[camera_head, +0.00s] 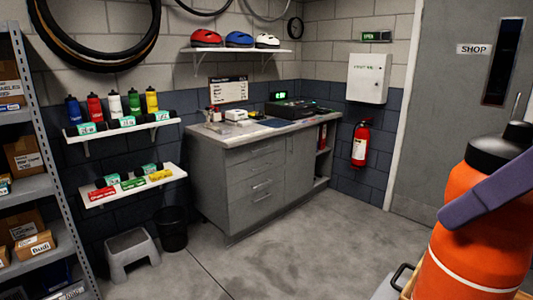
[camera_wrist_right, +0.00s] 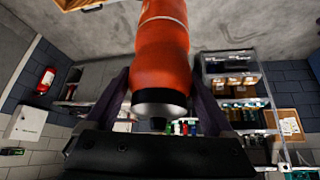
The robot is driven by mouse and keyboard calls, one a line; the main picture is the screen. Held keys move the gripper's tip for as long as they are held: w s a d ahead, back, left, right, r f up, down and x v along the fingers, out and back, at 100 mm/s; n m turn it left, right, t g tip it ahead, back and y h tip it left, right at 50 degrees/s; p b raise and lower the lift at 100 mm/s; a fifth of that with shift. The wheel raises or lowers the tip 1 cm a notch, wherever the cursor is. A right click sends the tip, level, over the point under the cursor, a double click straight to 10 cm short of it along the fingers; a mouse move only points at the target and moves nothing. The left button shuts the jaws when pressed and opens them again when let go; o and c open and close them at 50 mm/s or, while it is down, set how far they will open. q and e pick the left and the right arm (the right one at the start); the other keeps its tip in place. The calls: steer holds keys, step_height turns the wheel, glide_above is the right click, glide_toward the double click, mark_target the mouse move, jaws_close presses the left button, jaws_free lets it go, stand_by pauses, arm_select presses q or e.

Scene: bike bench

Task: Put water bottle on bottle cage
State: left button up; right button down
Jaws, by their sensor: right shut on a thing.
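The water bottle (camera_head: 478,238) is orange with a black cap and a thin white band. It fills the lower right of the head view, cap up and slightly tilted. My right gripper (camera_head: 490,192) is shut on it; a purple finger lies across the bottle just below the cap. In the right wrist view the bottle (camera_wrist_right: 163,50) sits between the two purple fingers, its black cap towards the camera. I cannot make out the bottle cage in either view. My left gripper is not in view.
A grey cabinet (camera_head: 262,180) with tools on top stands at the back. Wall shelves (camera_head: 130,127) with several bottles are at the left, beside a metal rack (camera_head: 37,186) of boxes. A step stool (camera_head: 131,250) and black bin (camera_head: 171,229) stand below. The middle floor is clear.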

steer(key=shift+s+a+r+m+h, duration=0.1)
steer(key=shift+a+r+m+h, duration=0.5)
steer(key=shift+m, duration=0.5)
steer(key=shift+a+r+m+t+h, duration=0.3)
steer(key=shift+a+r+m+h, duration=0.15)
steer(key=shift+m, duration=0.45)
steer(key=s+r+n+g+y+p, duration=0.1)
steer(key=r+n+p, duration=0.4)
steer(key=r+p, duration=0.8)
steer(key=s+r+n+g+y+p, duration=0.1)
steer(key=r+n+y+p, duration=0.3)
steer(key=r+p, duration=0.9)
steer(key=shift+s+d+r+n+g, duration=0.15)
steer(key=shift+s+r+n+g, duration=0.2)
steer(key=shift+s+n, duration=0.2)
steer(key=shift+w, duration=0.1)
